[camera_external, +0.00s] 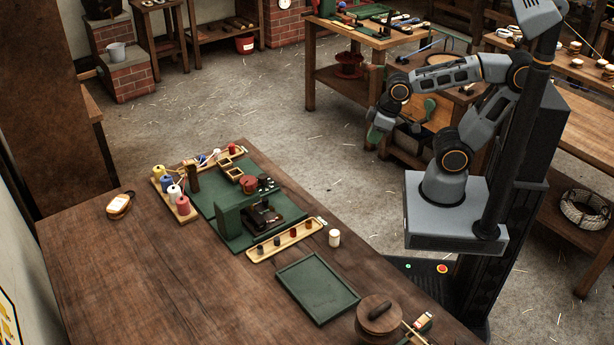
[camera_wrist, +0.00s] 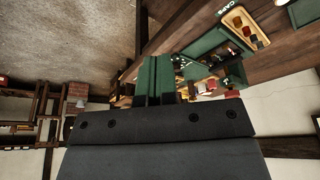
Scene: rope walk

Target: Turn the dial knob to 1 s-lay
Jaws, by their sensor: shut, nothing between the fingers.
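A green machine (camera_external: 229,218) stands on a green mat (camera_external: 222,242) on the wooden table. A round red part (camera_external: 249,185) and small dark knobs (camera_external: 266,182) sit by its top; I cannot tell which is the dial knob, and no dial marks are readable. My gripper (camera_external: 374,135) hangs in the air beyond the table's right edge, well away from the machine and touching nothing. In the wrist view its green fingers (camera_wrist: 156,78) are together and empty. The machine appears only small and tilted there.
A wooden tray of caps (camera_external: 286,240) lies in front of the machine, with a white cylinder (camera_external: 334,238) beside it. A green tray (camera_external: 318,288) and a lidded wooden pot (camera_external: 378,318) stand nearer. Thread spools (camera_external: 183,205) stand at left.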

